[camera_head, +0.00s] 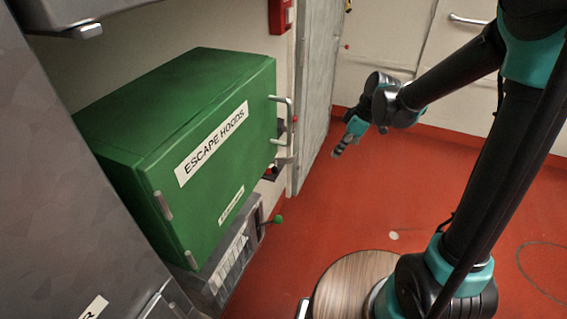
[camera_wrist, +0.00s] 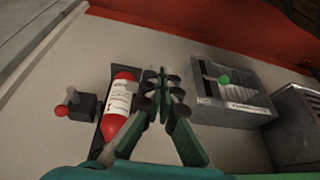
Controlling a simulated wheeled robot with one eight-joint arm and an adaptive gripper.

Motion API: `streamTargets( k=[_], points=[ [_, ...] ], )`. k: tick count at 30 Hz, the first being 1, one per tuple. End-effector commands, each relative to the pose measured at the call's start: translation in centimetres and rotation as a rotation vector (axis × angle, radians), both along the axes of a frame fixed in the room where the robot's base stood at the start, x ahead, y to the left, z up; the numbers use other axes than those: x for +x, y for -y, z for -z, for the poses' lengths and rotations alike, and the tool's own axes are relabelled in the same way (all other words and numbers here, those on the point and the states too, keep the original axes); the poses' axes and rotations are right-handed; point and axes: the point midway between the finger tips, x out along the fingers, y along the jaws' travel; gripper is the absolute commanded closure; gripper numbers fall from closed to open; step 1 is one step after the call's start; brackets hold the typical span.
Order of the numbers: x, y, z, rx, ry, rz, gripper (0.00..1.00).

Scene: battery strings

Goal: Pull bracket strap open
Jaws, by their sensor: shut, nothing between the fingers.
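A red cylinder (camera_wrist: 121,105) with a white label sits against a dark bracket (camera_wrist: 99,136) on the pale wall in the wrist view. I cannot make out a separate strap; my fingers may cover part of that area. My gripper (camera_wrist: 154,84) is shut and empty. In the picture its fingertips lie just right of the cylinder's upper end, and I cannot tell the depth between them. In the head view my gripper (camera_head: 337,153) hangs in free air over the red floor, right of the green cabinet and apart from it.
A red-knobbed lever (camera_wrist: 70,98) is left of the cylinder. A grey box (camera_wrist: 238,105) with a green knob (camera_wrist: 224,80) is at right. The green "ESCAPE HOODS" cabinet (camera_head: 200,115) juts out, with a handle (camera_head: 287,120). A round wooden top (camera_head: 345,280) stands below; the floor at centre is clear.

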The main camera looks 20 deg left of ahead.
Motion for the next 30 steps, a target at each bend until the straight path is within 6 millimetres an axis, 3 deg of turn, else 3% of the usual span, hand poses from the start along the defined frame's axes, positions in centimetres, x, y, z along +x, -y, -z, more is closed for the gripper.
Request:
streamTargets(
  k=[1, 3, 9, 17, 30],
  points=[
    [0.5, -2.1, 0.2, 0.018, 0.001, -0.097, 1.0],
    [0.8, -4.5, 0.4, 0.045, 0.007, -0.224, 1.0],
    [1.1, -8.6, 0.9, 0.098, 0.022, -0.443, 1.0],
    [0.7, -9.9, 2.6, 0.109, 0.026, -0.482, 1.0],
    [-0.9, -13.2, 10.0, 0.108, 0.026, -0.48, 1.0]
  ],
)
